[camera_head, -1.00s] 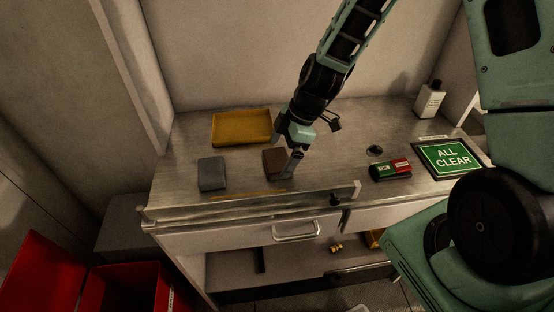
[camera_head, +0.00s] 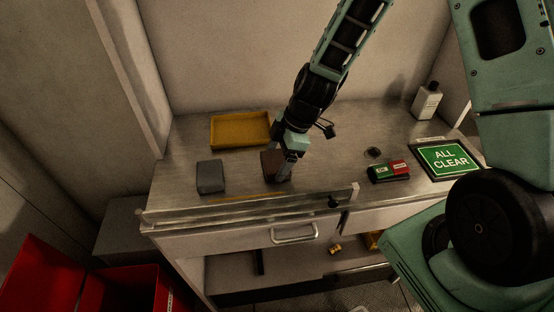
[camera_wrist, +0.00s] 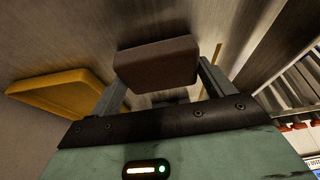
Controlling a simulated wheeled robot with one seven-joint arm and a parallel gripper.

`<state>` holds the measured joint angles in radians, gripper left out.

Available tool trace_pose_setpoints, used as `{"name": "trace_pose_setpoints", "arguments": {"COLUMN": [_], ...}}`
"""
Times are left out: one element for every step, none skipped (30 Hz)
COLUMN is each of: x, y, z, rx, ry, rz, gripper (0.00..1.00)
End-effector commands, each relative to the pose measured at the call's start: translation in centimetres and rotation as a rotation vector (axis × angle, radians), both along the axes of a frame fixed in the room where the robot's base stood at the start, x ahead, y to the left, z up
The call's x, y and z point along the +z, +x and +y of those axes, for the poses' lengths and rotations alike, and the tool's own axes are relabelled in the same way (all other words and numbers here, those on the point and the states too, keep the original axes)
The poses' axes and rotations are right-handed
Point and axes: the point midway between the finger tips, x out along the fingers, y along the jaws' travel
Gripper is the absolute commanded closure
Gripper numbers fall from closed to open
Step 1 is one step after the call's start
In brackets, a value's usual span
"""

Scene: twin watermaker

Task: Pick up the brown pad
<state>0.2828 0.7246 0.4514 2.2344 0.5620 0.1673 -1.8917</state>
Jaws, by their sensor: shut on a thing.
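The brown pad (camera_head: 268,164) is on the metal worktop, partly hidden behind my gripper in the head view. In the wrist view the brown pad (camera_wrist: 156,64) spans the space between my two fingers. My gripper (camera_head: 281,175) points down at the pad and is shut on it; the wrist view also shows my gripper (camera_wrist: 165,80) with a finger at each side of the pad. I cannot tell whether the pad is clear of the worktop.
A grey pad (camera_head: 210,176) lies to the left. A yellow tray (camera_head: 240,145) stands behind; a red and green block (camera_head: 388,171) and an ALL CLEAR sign (camera_head: 450,159) are to the right. A white bottle (camera_head: 427,101) stands at the back right. A raised rail (camera_head: 250,206) runs along the front edge.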

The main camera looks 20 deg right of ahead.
Motion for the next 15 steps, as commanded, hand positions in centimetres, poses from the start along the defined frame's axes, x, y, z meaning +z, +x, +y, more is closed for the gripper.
{"name": "trace_pose_setpoints", "arguments": {"x": [0.3, 0.5, 0.9, 1.2, 1.6, 2.2, 2.6, 3.2, 3.9, 4.5, 5.0, 5.8, 6.3, 6.8, 7.4], "y": [0.0, 0.1, 0.1, 0.1, 0.1, 0.1, 0.1, 0.1, 0.1, 0.1, 0.1, 0.1, 0.1, 0.1, 0.1], "z": [0.0, 0.0, 0.0, 0.0, 0.0, 0.0, 0.0, 0.0, 0.0, 0.0, 0.0, 0.0, 0.0, 0.0, 0.0], "rx": [0.000, 0.000, -0.001, 0.000, 0.000, 0.001, 0.002, 0.000, 0.001, 0.001, 0.001, -0.001, 0.000, 0.000, 0.000], "ry": [0.000, -0.001, -0.001, -0.001, -0.002, -0.003, -0.002, -0.002, -0.002, -0.002, -0.003, -0.002, -0.001, -0.002, -0.002], "rz": [-0.002, -0.003, -0.004, -0.004, -0.004, -0.005, -0.006, -0.006, -0.008, -0.008, -0.008, -0.007, -0.007, -0.007, -0.006], "gripper": [0.41, 0.41, 0.41, 0.41, 0.41, 0.41, 0.41, 0.41, 0.41, 0.41, 0.41, 0.41, 0.41, 0.41, 0.41]}}
